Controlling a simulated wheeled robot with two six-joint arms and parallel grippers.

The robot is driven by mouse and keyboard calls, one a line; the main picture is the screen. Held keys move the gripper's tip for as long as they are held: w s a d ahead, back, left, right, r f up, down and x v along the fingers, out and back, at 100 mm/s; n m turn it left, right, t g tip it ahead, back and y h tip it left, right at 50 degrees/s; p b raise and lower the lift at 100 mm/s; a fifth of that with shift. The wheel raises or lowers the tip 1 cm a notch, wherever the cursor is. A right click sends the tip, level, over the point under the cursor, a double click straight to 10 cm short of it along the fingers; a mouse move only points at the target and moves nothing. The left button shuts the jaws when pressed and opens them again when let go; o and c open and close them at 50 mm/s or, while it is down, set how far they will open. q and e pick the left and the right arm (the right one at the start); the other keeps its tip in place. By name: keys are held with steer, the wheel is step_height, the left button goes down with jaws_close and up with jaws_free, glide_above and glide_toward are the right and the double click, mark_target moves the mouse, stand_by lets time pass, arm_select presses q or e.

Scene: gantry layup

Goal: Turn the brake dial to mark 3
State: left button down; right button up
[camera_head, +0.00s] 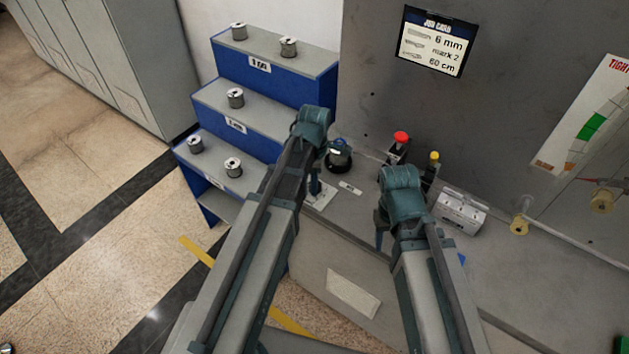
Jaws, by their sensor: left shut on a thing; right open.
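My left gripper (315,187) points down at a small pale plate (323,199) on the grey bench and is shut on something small. The fingers hide what they hold; it may be the brake dial, but no dial face or marks can be read. A dark round fitting (339,155) with a shiny top stands just behind and to the right of the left gripper. My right gripper (380,236) is open and empty, pointing down over the bench to the right. A job card (434,43) on the grey panel reads 6 mm, mark 2, 60 cm.
A blue stepped rack (262,86) with several metal spools stands at the left. A red button (401,137), a yellow-topped post (434,157) and a silver block (460,211) stand near the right gripper. A gauge marked TIGHT (588,125) is at the far right.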

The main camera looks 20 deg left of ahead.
arm_select(q)
steer(key=m, duration=1.9)
steer(key=shift+m, duration=0.3)
steer(key=m, duration=0.6)
steer(key=shift+d+m, duration=0.1)
steer(key=shift+m, duration=0.2)
steer(key=shift+c, duration=1.7)
jaws_free()
